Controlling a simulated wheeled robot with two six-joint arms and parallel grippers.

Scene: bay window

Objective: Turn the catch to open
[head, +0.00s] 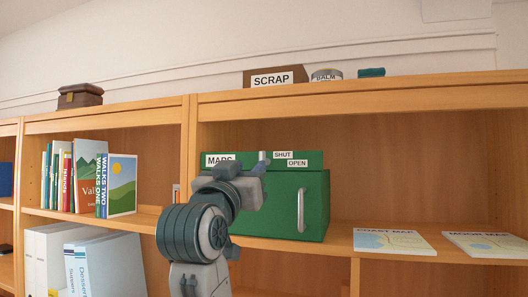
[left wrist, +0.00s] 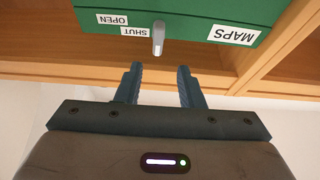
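A green box (head: 285,195) labelled MAPS stands on the middle shelf, with a pale upright handle (head: 301,210) on its front. Its small grey catch (head: 262,156) stands upright beside the SHUT label (head: 283,155); the OPEN label (head: 297,163) is lower and to the right. My left gripper (head: 257,169) is in front of the box and covers part of its face. In the left wrist view, which is upside down, its fingers (left wrist: 159,72) are open and empty, apart from the catch (left wrist: 158,36). My right gripper is not in view.
Upright books (head: 88,178) stand left of the divider. Two flat maps (head: 394,241) lie right of the box. The top board holds a SCRAP box (head: 275,76), a BALM tin (head: 326,75) and a brown case (head: 80,95). Free room lies in front of the shelves.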

